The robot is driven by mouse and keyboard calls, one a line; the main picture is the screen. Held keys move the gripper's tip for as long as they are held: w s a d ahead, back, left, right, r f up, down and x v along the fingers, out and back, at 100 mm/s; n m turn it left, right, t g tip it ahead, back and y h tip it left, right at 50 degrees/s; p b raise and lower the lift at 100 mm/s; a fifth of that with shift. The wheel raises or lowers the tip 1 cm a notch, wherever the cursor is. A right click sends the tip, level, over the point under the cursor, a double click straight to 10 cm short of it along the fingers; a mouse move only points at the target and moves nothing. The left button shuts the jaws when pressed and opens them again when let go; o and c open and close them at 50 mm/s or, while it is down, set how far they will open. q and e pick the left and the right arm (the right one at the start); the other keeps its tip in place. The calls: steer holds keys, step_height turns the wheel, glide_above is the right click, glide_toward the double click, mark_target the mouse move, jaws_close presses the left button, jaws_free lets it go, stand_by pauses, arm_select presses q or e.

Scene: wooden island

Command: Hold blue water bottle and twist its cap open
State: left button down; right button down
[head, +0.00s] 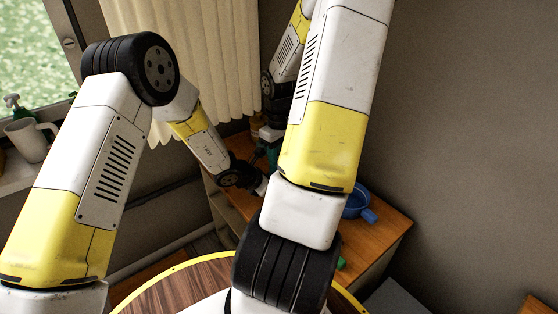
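A small blue-green object (272,156), perhaps the water bottle, shows between my two grippers above the wooden cabinet top. My arms hide most of it, and its cap cannot be made out. My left gripper (260,186) is low beside it, at the left. My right gripper (268,134) points down from above, close to its top. The fingers of both are small, dark and partly covered, so I cannot tell whether either is open or shut, or touching the object.
A blue pan-like dish (356,204) sits on the wooden cabinet top (388,232), right of my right arm. A small green thing (341,263) is nearer. A white mug (28,140) and a green pump bottle (14,104) stand on the windowsill. A curtain (205,50) hangs behind.

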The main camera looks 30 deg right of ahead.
steer(key=c, duration=0.9)
jaws_free()
step_height(320, 180, up, 12)
arm_select(q)
steer(key=shift+c, duration=1.2)
jaws_free()
